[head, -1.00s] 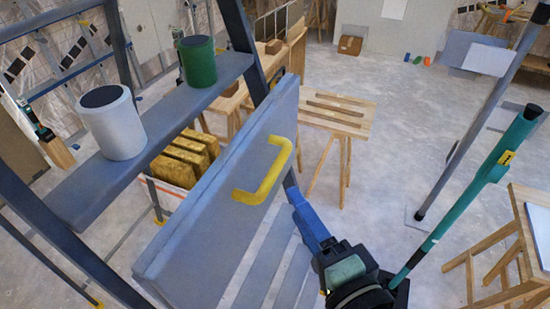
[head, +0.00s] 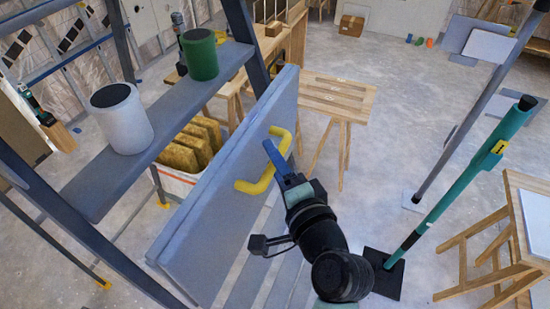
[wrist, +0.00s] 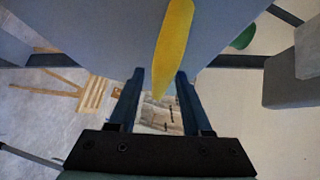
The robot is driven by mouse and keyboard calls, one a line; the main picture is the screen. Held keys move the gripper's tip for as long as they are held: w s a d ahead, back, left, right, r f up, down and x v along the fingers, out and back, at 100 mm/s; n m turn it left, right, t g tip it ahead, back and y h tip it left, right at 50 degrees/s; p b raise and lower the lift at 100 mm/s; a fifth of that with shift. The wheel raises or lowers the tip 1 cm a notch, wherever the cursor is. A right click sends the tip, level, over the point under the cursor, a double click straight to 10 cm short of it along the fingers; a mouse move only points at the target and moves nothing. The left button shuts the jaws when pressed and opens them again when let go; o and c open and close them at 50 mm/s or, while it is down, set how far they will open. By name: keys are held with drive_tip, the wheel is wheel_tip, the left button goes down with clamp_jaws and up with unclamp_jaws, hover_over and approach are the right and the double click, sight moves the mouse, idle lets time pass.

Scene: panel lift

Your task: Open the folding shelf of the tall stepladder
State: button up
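The folding shelf (head: 228,205) of the stepladder is a flat blue-grey panel that stands steeply tilted beside the ladder's upper step. A yellow U-shaped handle (head: 252,187) sticks out from its face. My gripper (head: 270,146) has its blue fingers at the handle's upper part. In the wrist view, the fingers of my gripper (wrist: 160,73) are apart, and the yellow handle (wrist: 173,45) reaches down between them. I see gaps beside the handle, so the fingers do not look closed on it. The shelf (wrist: 110,35) fills the upper part of that view.
A white can (head: 122,120) and a green can (head: 200,55) stand on the ladder's step (head: 88,190). A dark ladder rail (head: 243,40) rises behind the shelf. A teal pole (head: 460,180) stands to the right, near a wooden stand (head: 500,225). Open floor lies beyond.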

clamp_jaws()
idle(1.2)
